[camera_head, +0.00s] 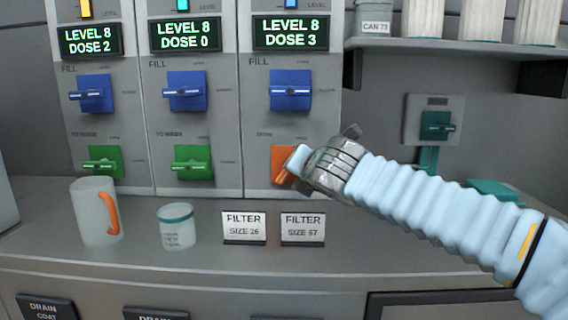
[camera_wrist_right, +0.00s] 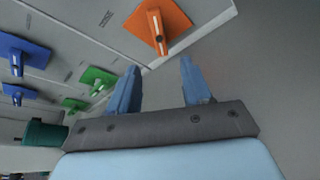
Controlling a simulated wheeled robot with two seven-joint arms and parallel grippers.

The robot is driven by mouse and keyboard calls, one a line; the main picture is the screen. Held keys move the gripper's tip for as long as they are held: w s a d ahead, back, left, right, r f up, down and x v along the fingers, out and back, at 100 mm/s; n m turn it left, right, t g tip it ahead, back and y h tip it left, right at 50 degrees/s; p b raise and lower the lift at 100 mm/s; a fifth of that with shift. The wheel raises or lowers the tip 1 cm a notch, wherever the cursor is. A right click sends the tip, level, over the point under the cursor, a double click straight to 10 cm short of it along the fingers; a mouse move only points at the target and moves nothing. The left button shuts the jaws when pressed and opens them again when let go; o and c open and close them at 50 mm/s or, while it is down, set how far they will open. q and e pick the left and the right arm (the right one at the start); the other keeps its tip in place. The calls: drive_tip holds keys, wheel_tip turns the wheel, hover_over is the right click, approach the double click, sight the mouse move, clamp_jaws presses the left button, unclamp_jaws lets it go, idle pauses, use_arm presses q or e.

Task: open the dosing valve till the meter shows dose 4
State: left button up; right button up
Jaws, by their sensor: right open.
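The orange dosing valve (camera_head: 282,164) sits low on the right-hand panel, partly hidden by my right gripper (camera_head: 299,161). The meter (camera_head: 291,34) above it reads LEVEL 8, DOSE 3. In the right wrist view the orange valve (camera_wrist_right: 172,28) has a pale-marked handle standing out from its square plate. My right gripper (camera_wrist_right: 159,66) is open and empty there, its two blue fingers apart, with the valve just beyond the fingertips. I cannot tell if a finger touches it. My left gripper is not in view.
Two more panels have meters reading DOSE 2 (camera_head: 91,39) and DOSE 0 (camera_head: 185,34), blue fill valves and green valves. A mug (camera_head: 90,215), a small jar (camera_head: 177,227) and two filter signs (camera_head: 244,227) stand on the counter. A teal switch (camera_head: 436,124) is right.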

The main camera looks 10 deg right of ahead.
sight(288, 177)
drive_tip(key=p+x, duration=0.1)
drive_tip(key=x, duration=1.3)
drive_tip(key=shift+w, duration=0.1)
drive_tip(key=shift+c, duration=0.3)
clamp_jaws()
drive_tip(key=shift+f+m+t+y+b, duration=0.15)
drive_tip(key=shift+m+t+y+b, duration=0.3)
drive_tip(key=shift+m+b, duration=0.65)
drive_tip(key=m+t+y+b, duration=0.1)
drive_tip(key=m+b, duration=0.1)
drive_tip(key=b, duration=0.1)
drive_tip(key=m+t+b, duration=0.1)
drive_tip(key=m+b, duration=0.1)
drive_tip(key=b, duration=0.1)
drive_tip(key=shift+y+b, duration=0.35)
drive_tip(key=shift+b, duration=0.05)
drive_tip(key=shift+r+m+t+b, duration=0.35)
drive_tip(key=shift+m+b, duration=0.75)
drive_tip(key=shift+b, duration=0.2)
